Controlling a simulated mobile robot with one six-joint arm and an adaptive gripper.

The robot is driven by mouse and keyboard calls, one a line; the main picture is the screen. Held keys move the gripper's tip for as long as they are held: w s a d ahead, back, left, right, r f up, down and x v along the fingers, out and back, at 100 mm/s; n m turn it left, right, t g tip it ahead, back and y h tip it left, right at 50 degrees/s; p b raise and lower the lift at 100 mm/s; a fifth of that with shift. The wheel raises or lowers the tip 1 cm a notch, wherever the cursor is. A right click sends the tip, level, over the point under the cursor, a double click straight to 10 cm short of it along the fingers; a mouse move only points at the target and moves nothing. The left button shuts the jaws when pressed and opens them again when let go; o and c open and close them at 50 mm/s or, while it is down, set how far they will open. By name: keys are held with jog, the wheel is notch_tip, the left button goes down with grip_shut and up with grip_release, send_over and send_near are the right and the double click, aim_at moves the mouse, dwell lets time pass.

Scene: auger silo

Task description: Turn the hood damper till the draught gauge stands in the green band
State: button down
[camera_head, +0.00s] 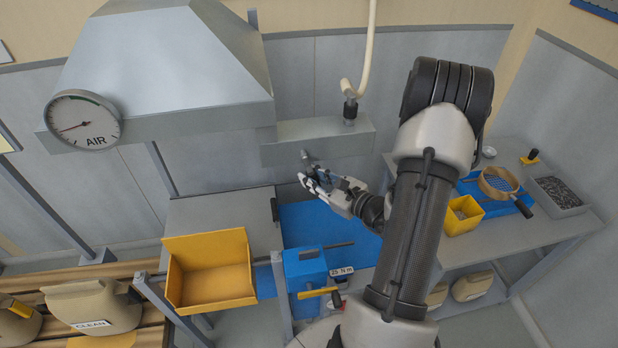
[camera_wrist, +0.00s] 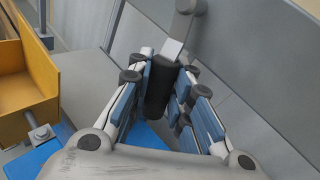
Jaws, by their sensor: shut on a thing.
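The hood (camera_head: 165,60) is a large grey metal canopy at the upper left of the head view. The round white draught gauge (camera_head: 83,120), marked AIR, hangs at its front left corner. Its red needle points to the lower left, away from the green band at the top of the dial. The damper lever (camera_head: 306,156) sticks down below the grey duct box. In the wrist view it is a metal arm with a black grip (camera_wrist: 160,92). My gripper (camera_head: 311,179) is shut around that grip, with its blue-padded fingers (camera_wrist: 165,85) on both sides.
A yellow open bin (camera_head: 212,272) and a blue box (camera_head: 305,270) with a handle stand below. The right bench (camera_head: 540,236) holds a yellow cup (camera_head: 463,215), a sieve (camera_head: 497,183) and a grey tray (camera_head: 558,194). A pale hose (camera_head: 369,45) hangs above.

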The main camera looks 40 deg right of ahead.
jog(key=c, duration=1.4)
grip_release()
jog(key=shift+c, duration=0.2)
jog(key=s+r, duration=0.2)
jog(key=s, duration=0.9)
jog(key=shift+s+d, duration=0.35)
jog(key=shift+s, duration=0.05)
